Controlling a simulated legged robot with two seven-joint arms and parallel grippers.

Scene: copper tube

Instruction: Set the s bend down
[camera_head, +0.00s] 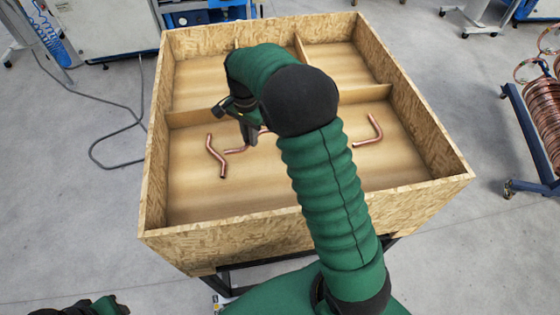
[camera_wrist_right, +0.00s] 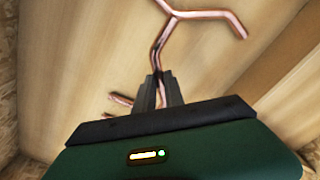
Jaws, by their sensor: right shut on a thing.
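My right gripper (camera_head: 246,132) is low inside the wooden box, in front of the cross divider. In the right wrist view its two dark fingers (camera_wrist_right: 159,92) are shut on a bent copper tube, the s bend (camera_wrist_right: 155,58). In the head view part of this tube (camera_head: 236,150) shows beside the fingers; the gripper hides the rest. It is low over the floor; I cannot tell whether it touches. Another bent copper tube (camera_head: 216,158) lies just left of it and also shows in the right wrist view (camera_wrist_right: 205,14). My left arm shows only at the bottom left edge.
The wooden box (camera_head: 225,233) has high walls and dividers (camera_head: 190,116) making compartments at the back. A hooked copper tube (camera_head: 375,128) lies on the right of the front compartment. Tube ends (camera_wrist_right: 120,99) show left of the fingers. The floor at the front left is clear.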

